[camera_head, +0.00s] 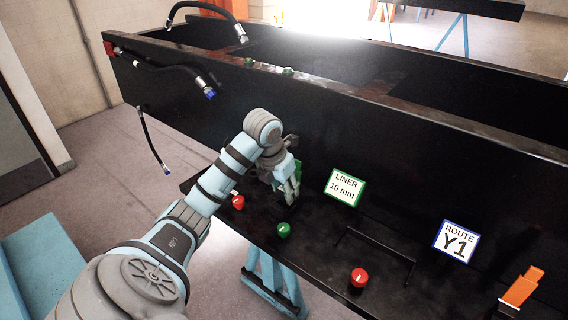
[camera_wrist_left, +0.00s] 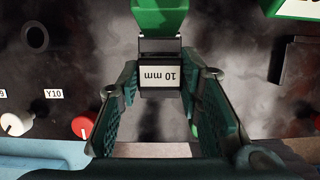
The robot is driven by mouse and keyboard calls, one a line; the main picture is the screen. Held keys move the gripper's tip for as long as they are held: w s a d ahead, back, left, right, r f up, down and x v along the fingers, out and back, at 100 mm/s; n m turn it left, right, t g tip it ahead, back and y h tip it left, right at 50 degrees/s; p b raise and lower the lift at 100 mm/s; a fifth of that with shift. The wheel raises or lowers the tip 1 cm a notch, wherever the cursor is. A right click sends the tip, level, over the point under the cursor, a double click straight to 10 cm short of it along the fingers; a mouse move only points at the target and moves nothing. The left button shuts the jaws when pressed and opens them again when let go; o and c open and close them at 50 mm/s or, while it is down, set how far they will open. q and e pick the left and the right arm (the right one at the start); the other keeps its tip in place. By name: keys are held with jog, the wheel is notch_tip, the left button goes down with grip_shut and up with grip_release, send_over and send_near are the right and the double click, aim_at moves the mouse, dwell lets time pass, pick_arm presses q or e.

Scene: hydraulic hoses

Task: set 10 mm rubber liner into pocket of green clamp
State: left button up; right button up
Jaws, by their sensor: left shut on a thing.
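My left gripper (camera_head: 291,190) is low over the dark shelf, in front of the tall black panel. In the left wrist view its fingers (camera_wrist_left: 161,78) are shut on a small black liner (camera_wrist_left: 160,48) with a white "10 mm" label. The green clamp (camera_wrist_left: 160,16) is just beyond the liner, and their edges meet in this view. I cannot tell whether the liner sits in the pocket. In the head view a sliver of the green clamp (camera_head: 298,170) shows behind the gripper, and the liner is hidden. My right gripper is not in view.
A "LINER 10 mm" sign (camera_head: 344,187) stands right of the gripper. A red knob (camera_head: 238,202), a green knob (camera_head: 283,230) and another red knob (camera_head: 359,278) line the shelf front. A black bar handle (camera_head: 378,244) and a "ROUTE Y1" sign (camera_head: 456,241) are further right.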

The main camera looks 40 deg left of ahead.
pick_arm(q)
jog(key=shift+f+b, duration=0.5)
jog(key=shift+f, duration=0.25)
jog(key=o, duration=1.1)
